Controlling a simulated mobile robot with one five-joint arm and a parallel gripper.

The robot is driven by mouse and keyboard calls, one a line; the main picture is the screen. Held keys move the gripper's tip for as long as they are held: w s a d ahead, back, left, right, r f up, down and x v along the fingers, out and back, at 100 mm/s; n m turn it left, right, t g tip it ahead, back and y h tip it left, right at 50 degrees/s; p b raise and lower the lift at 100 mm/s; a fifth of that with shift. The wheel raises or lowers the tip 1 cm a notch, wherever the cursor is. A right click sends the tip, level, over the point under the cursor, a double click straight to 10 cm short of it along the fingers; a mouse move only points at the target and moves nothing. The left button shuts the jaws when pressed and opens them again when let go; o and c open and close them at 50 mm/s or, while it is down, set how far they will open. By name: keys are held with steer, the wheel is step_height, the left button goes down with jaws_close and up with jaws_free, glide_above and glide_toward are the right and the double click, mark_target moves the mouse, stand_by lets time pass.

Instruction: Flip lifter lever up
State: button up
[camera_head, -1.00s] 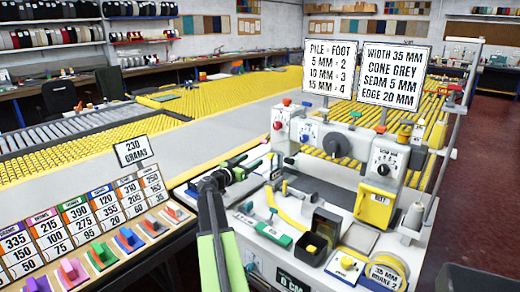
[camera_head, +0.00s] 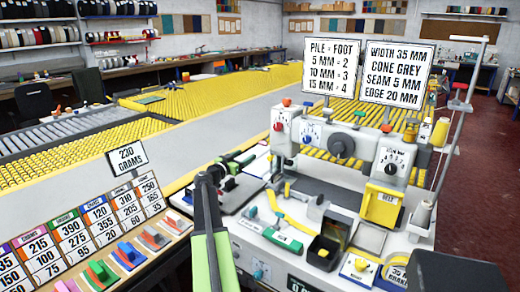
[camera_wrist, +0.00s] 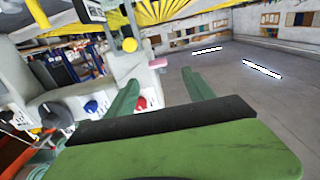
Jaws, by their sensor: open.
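The white binding machine (camera_head: 350,145) stands right of centre in the head view. It has a red knob (camera_head: 278,127), a blue knob (camera_head: 309,137), a dark round handwheel (camera_head: 341,146) and a numbered dial (camera_head: 394,160). A small red-topped stem (camera_head: 287,102) rises from its top left. I cannot tell which part is the lifter lever. My gripper is open and empty, with its two green fingers (camera_wrist: 160,80) apart in the wrist view. No contact is visible.
Two instruction signs (camera_head: 336,66) stand above the machine. Price cards and coloured blocks (camera_head: 130,252) line the left. Red floor (camera_head: 480,190) is open at right.

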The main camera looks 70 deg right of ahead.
mark_target(262, 145)
steer(key=x, duration=1.2)
steer(key=shift+s, duration=0.2)
steer(key=shift+r, duration=0.1)
jaws_close()
steer(key=shift+w, duration=0.1)
